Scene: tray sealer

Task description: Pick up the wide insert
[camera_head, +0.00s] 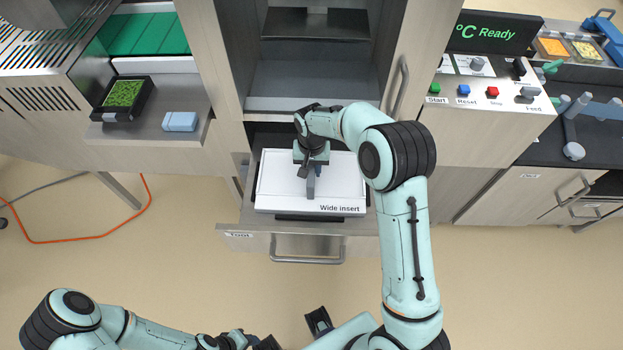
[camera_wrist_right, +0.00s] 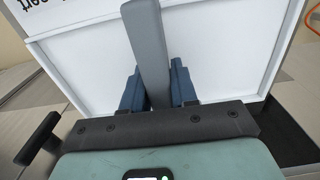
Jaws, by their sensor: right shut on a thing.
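The wide insert (camera_head: 275,190) is a white rectangular plate with a raised rim, a grey upright handle and the words "Wide insert" near its front right corner. It is in or just over the open tool drawer (camera_head: 345,240); I cannot tell whether it rests there or is slightly raised. My right gripper (camera_head: 311,172) is over its middle, shut on the handle. In the right wrist view the blue fingers of the right gripper (camera_wrist_right: 158,88) stand on both sides of the handle of the wide insert (camera_wrist_right: 225,45). My left arm is low in the head view; its gripper's opening is unclear.
The machine cavity (camera_head: 315,85) is open behind the drawer, with an open door (camera_head: 425,55) at its right. At left, a shelf holds a black tray of green food (camera_head: 123,93) and a blue block (camera_head: 180,121). A control panel (camera_head: 490,85) stands right.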

